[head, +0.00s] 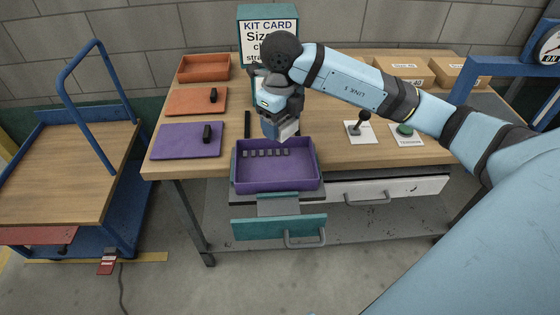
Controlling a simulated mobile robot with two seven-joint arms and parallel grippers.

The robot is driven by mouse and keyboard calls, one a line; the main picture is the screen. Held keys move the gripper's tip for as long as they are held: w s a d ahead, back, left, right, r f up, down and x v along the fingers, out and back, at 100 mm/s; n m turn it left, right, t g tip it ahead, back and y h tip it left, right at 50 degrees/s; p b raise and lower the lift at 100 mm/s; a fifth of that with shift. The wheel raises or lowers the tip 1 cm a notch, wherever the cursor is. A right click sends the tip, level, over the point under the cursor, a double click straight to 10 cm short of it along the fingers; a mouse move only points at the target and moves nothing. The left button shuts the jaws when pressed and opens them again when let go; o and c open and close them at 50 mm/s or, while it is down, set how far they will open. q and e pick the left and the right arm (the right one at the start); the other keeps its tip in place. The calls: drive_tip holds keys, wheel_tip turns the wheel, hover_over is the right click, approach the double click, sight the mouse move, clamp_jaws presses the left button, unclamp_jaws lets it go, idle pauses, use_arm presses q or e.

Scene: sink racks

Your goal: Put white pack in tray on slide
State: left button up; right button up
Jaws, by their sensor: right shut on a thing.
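The white pack (288,131) is small and pale, and most of it is hidden by my right gripper. My right gripper (279,124) points down and is shut on the pack, above the back part of the purple tray. The purple tray (278,185) sits on the pulled-out slide at the front of the workbench. Several small dark pieces stand in a row along its back inside. I cannot tell whether the pack touches the tray. My left gripper is not in view.
A purple mat (180,143), an orange mat (190,100) and an orange tray (204,67) lie on the bench's left. A joystick (359,125) and a green button (404,130) are on the right. The kit card (268,30) stands behind. A blue cart (80,165) stands at left.

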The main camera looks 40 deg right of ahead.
sight(281, 166)
wheel_tip(281, 166, down, 12)
drive_tip(key=shift+r+b, duration=0.1)
drive_tip(key=shift+b, duration=0.5)
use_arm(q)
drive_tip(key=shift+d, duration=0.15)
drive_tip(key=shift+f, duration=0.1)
use_arm(e)
drive_tip(key=shift+f, duration=0.2)
drive_tip(key=shift+f, duration=0.15)
drive_tip(key=o, duration=0.9)
drive_tip(key=shift+o, duration=0.2)
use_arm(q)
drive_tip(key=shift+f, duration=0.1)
